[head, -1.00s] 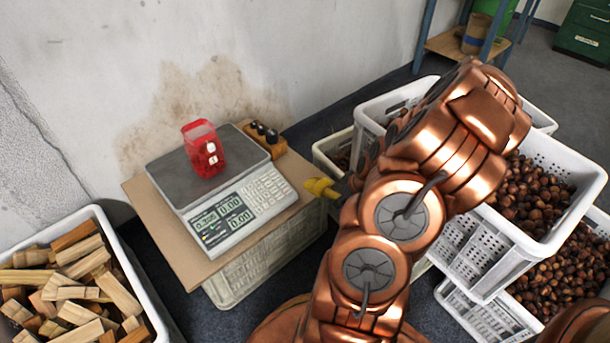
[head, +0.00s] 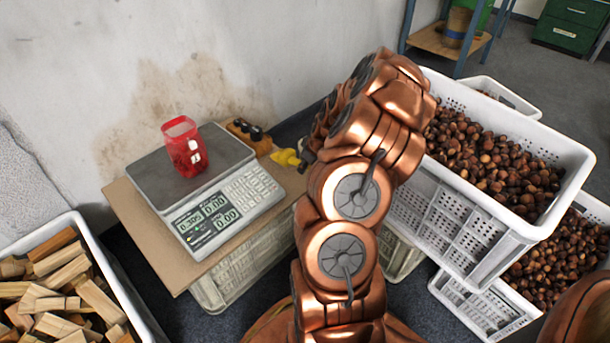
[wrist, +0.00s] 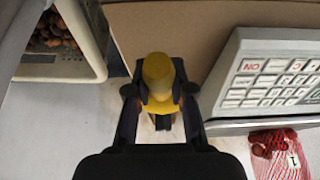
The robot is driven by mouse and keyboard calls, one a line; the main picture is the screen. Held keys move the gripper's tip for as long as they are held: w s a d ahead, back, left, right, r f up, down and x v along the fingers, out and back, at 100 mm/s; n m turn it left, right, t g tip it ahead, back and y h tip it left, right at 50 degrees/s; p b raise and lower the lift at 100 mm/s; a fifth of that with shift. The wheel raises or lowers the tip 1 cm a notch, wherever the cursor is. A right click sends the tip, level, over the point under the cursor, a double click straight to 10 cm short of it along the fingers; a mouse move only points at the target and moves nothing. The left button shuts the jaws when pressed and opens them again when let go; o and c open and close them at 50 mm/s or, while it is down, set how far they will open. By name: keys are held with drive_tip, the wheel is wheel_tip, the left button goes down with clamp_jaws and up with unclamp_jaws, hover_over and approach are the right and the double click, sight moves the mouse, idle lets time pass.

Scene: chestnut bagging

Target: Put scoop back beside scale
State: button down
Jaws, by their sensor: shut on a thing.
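A yellow scoop (head: 284,158) shows at the end of my arm, just right of the scale. In the wrist view my gripper (wrist: 160,92) is shut on the yellow scoop (wrist: 158,75), with a dark finger on each side. The scale (head: 215,200) has a grey plate and a keypad, and stands on a brown board (head: 135,222). In the wrist view the scale's keypad side (wrist: 265,85) lies to the right, apart from the scoop. A red mesh bag (head: 186,150) of chestnuts stands on the plate. In the head view my gripper is mostly hidden by my arm.
A wooden block with dark knobs (head: 250,132) sits behind the scale, near the scoop. White crates of chestnuts (head: 455,215) stand at the right. A white bin (head: 110,255) of wood pieces is at the lower left. The wall is close behind.

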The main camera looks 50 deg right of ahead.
drive_tip(key=shift+w+f, duration=0.2)
wheel_tip(320, 180, down, 3)
drive_tip(key=shift+f+b, duration=0.15)
drive_tip(key=shift+b, duration=0.75)
drive_tip(key=c, duration=1)
unclamp_jaws()
